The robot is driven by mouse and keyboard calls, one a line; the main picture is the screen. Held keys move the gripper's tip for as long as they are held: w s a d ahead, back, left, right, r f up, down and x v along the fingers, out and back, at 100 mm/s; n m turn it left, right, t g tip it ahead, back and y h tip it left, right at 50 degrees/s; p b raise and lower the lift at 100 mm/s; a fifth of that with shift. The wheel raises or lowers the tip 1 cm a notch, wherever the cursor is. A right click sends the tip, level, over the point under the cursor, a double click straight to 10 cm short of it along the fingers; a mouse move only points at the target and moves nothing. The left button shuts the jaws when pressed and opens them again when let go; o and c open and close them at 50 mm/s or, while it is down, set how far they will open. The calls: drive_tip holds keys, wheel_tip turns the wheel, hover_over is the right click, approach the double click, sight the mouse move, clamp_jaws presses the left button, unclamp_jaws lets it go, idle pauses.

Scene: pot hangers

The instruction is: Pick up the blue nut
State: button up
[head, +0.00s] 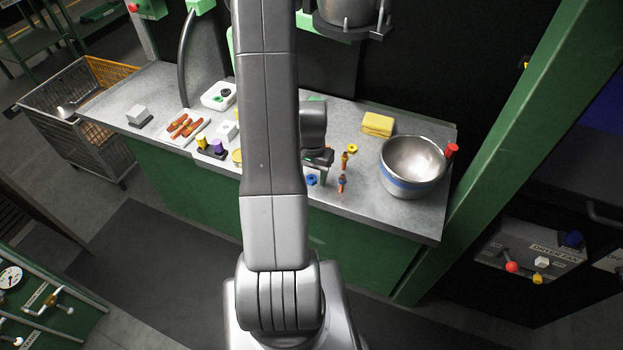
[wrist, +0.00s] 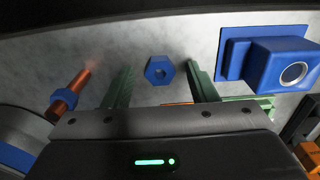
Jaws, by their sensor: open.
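The blue nut (wrist: 160,71) is a hexagonal ring with a centre hole, lying flat on the grey worktop in the wrist view. It also shows in the head view (head: 312,180), just right of my arm. My gripper (wrist: 158,72) is open, with one green finger on each side of the nut in the picture. The fingers look apart from the nut; their height above the worktop is hard to tell. In the head view my gripper (head: 318,160) is partly hidden by my arm.
A copper-coloured bolt with a blue collar (wrist: 68,92) stands left of the gripper, and a blue block with a round socket (wrist: 280,60) is at right. A steel bowl (head: 413,165), yellow sponge (head: 377,124) and yellow nut (head: 352,148) share the worktop (head: 400,222).

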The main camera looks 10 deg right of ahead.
sight(311, 178)
drive_tip(key=shift+c, duration=0.2)
drive_tip(key=c, duration=1)
drive_tip(key=shift+r, duration=0.1)
wheel_tip(311, 178, up, 10)
drive_tip(key=shift+f+b, duration=0.1)
drive_tip(key=shift+b, duration=0.45)
